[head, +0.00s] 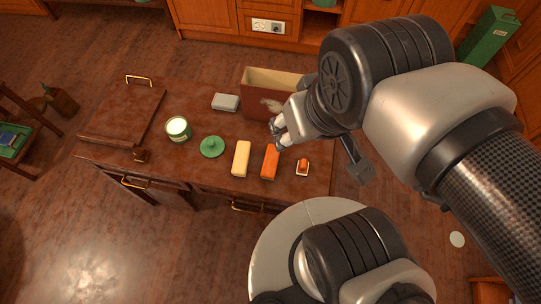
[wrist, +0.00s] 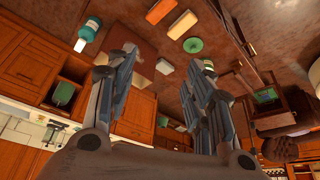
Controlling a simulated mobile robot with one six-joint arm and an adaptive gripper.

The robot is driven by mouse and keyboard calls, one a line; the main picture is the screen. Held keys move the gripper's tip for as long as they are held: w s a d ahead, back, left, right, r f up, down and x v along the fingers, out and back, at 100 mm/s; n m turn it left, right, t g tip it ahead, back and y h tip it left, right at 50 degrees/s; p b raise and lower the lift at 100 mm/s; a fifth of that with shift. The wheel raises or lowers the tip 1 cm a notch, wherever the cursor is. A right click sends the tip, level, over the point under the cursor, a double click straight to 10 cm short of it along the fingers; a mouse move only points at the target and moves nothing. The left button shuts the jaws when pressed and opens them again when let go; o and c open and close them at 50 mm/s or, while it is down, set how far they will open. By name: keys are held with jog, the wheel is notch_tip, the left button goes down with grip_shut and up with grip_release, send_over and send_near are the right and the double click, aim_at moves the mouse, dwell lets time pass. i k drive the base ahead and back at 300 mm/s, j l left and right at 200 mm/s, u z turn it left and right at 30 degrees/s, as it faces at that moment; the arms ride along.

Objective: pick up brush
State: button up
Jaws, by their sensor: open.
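A small orange thing with a white base (head: 303,166) lies near the table's front right corner; it looks like a brush, but it is too small to be sure. An orange block (head: 270,161) and a cream block (head: 241,158) lie to its left. My gripper (head: 277,131) is above the table, behind the orange block and in front of the box, apart from the small orange thing. In the wrist view my gripper (wrist: 160,62) is open, with nothing between its fingers. The orange block (wrist: 182,23) and cream block (wrist: 163,67) show beyond the fingertips.
An open-topped box (head: 262,78) stands at the table's back right, partly behind my arm. A grey block (head: 225,102), a green-and-white can (head: 178,129) and a green lid (head: 212,147) lie to its left. A dark panel (head: 124,115) fills the table's left end.

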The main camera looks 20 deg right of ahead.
aim_at(270, 161)
jog(key=u, duration=2.55)
jog(key=z, duration=2.5)
jog(key=j+z, duration=0.25)
jog(key=j, duration=0.25)
jog(key=i+j+z, duration=0.1)
jog(key=j+z, duration=0.2)
jog(key=j, duration=0.2)
